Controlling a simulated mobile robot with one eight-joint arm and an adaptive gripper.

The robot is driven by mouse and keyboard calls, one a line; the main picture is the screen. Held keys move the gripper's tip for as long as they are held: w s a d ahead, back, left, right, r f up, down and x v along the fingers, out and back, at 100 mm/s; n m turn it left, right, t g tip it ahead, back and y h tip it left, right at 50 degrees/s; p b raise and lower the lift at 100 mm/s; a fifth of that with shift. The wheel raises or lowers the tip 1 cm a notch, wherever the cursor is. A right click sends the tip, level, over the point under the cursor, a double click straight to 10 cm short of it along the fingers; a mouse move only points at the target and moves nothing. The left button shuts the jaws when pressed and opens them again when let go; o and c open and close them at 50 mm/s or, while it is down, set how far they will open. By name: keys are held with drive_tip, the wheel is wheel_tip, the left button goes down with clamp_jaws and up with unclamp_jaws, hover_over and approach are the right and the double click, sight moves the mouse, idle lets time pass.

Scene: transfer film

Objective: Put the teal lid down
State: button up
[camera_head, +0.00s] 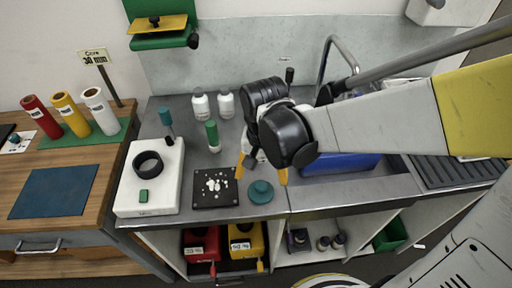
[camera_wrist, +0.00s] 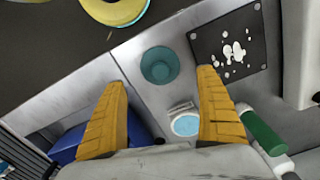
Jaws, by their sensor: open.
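The teal lid (camera_head: 261,191), round with a small knob, lies on the grey counter near its front edge. It also shows in the wrist view (camera_wrist: 160,66), just beyond the gap between the fingertips. My gripper (camera_head: 262,175) is open, with its two yellow fingers spread and nothing between the tips in the wrist view (camera_wrist: 163,79). The lid looks free of both fingers. A round container with a pale rim and light blue inside (camera_wrist: 186,124) stands between the fingers' lower parts in the wrist view. In the head view my gripper mostly hides it.
A black plate with white bits (camera_head: 228,200) lies left of the lid. A white device with a black ring (camera_head: 136,194) stands farther left. A green-capped bottle (camera_head: 213,137) and two white bottles stand behind. A blue tub (camera_head: 340,163) is in the sink at right.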

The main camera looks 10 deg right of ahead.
sight(262, 185)
drive_tip(key=s+d+r+n+t+p, duration=0.1)
drive_tip(key=s+d+r+n+t, duration=0.2)
drive_tip(key=d+r+t, duration=0.4)
drive_tip(key=d+r, duration=0.4)
drive_tip(key=r, duration=0.2)
drive_tip(key=shift+s+d+r, duration=0.25)
drive_tip(key=shift+s, duration=0.15)
wheel_tip(262, 185, down, 3)
drive_tip(key=shift+r+b, duration=0.2)
drive_tip(key=shift+b, duration=0.95)
